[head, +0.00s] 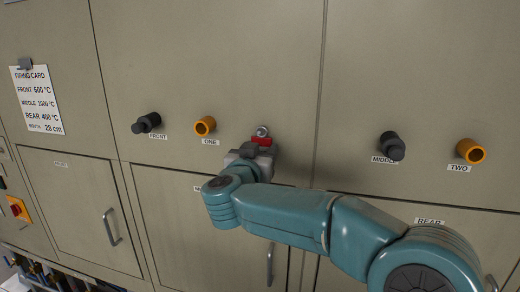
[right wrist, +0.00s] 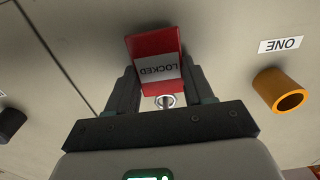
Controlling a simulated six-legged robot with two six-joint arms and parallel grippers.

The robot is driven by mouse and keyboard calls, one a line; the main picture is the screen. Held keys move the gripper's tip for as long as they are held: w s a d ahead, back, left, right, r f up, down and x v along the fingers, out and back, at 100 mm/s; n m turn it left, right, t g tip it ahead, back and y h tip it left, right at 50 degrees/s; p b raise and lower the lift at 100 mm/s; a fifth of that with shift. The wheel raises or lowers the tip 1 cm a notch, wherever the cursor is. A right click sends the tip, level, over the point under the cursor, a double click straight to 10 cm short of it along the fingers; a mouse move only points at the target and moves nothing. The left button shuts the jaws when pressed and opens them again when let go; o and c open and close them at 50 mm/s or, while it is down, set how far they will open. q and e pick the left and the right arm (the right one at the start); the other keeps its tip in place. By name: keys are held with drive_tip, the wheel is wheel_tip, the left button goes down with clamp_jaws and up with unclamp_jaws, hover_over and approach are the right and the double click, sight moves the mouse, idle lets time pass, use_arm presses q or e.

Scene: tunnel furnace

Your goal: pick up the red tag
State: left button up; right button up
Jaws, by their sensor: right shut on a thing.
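The red tag (head: 261,141) is in front of the cabinet face, just below a round silver peg (head: 262,131) in the head view. In the right wrist view the red tag (right wrist: 153,50) bears a pale label reading LOCKED, upside down. My right gripper (head: 258,149) has its two dark fingers on either side of the tag and is shut on it. The silver peg end (right wrist: 165,101) shows between the fingers. I cannot tell whether the tag still hangs on the peg. My left gripper is not in view.
An orange knob labelled ONE (head: 205,125) and a black knob labelled FRONT (head: 146,123) stick out to the left. A black knob (head: 392,146) and orange knob (head: 470,151) stick out to the right. A firing card (head: 37,98) hangs far left. Door handles (head: 112,227) stand out below.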

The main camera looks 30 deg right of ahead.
drive_tip(key=v, duration=3.2)
drive_tip(key=w+d+f+b, duration=0.1)
drive_tip(key=w+d+f, duration=0.4)
drive_tip(key=d+f, duration=0.25)
drive_tip(key=w+d+f+g+b, duration=0.1)
drive_tip(key=w+d+f, duration=0.45)
drive_tip(key=f, duration=0.25)
drive_tip(key=w+d+f+b, duration=0.1)
drive_tip(key=w+d+f, duration=0.3)
drive_tip(key=d+f, duration=0.35)
drive_tip(key=w+a+f+n+t+y, duration=0.1)
drive_tip(key=a+f+n+t+y, duration=0.15)
drive_tip(key=f, duration=0.25)
drive_tip(key=w+a+f+n+t+y, duration=0.2)
drive_tip(key=f+n+t+y, duration=0.15)
drive_tip(key=f, duration=0.25)
drive_tip(key=s+a+r+n+t+y, duration=0.1)
drive_tip(key=s+a+n+y, duration=0.2)
drive_tip(key=a+y, duration=0.4)
drive_tip(key=shift+s+a+n+y, duration=0.3)
drive_tip(key=shift+s+a+n, duration=0.15)
drive_tip(key=shift+s, duration=0.2)
